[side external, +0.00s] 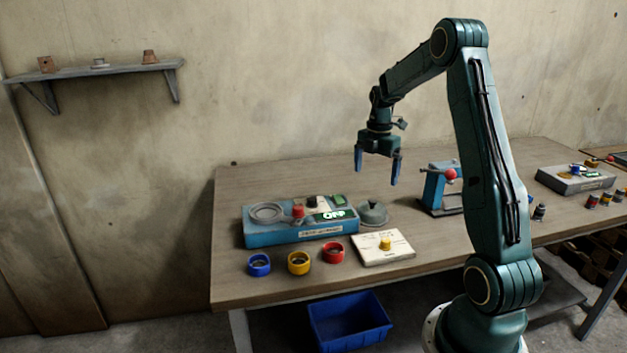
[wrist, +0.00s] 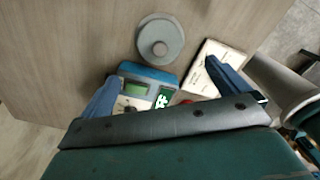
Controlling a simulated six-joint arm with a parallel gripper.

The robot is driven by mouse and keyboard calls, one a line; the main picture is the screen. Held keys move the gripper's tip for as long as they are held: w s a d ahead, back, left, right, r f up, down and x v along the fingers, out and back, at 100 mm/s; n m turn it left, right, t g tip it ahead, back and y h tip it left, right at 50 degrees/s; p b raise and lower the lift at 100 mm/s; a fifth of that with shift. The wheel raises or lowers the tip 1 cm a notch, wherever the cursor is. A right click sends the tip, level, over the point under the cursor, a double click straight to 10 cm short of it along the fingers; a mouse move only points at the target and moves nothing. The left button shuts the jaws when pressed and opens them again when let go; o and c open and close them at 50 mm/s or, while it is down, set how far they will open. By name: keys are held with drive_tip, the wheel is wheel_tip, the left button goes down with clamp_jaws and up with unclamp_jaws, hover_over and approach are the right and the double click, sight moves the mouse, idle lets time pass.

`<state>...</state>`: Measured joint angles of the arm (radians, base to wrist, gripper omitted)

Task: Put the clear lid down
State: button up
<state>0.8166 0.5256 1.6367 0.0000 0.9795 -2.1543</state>
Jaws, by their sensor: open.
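The lid (side external: 373,213), a greyish round dome with a knob on top, rests upright on the wooden table at the right end of the blue device (side external: 300,235). In the wrist view the lid (wrist: 160,41) shows from above as a pale disc with a round knob, close beside the device; I cannot tell whether they touch. My gripper (side external: 376,177) hangs above the table, fingers pointing down, open and empty, well clear of the lid. In the wrist view its blue fingers (wrist: 162,72) are spread wide.
A white panel with a yellow knob (side external: 385,244) lies in front. Blue (side external: 259,264), yellow (side external: 299,262) and red (side external: 333,252) rings line the front. A blue stand (side external: 440,189) is right.

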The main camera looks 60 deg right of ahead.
idle(0.5)
drive_tip(key=s+a+r+m+t+h, duration=0.1)
drive_tip(key=a+r+m, duration=0.2)
drive_tip(key=a+r, duration=0.5)
drive_tip(key=a+r+m+t, duration=0.1)
drive_tip(key=a+r+m, duration=0.3)
drive_tip(key=a, duration=0.8)
drive_tip(key=s+a+r+m+t+y, duration=0.1)
drive_tip(key=s+a+m+t, duration=0.2)
drive_tip(key=s+a+m, duration=0.5)
drive_tip(key=s+a, duration=0.6)
drive_tip(key=a, duration=0.1)
drive_tip(key=shift+s+a+t, duration=0.2)
drive_tip(key=shift+t, duration=0.1)
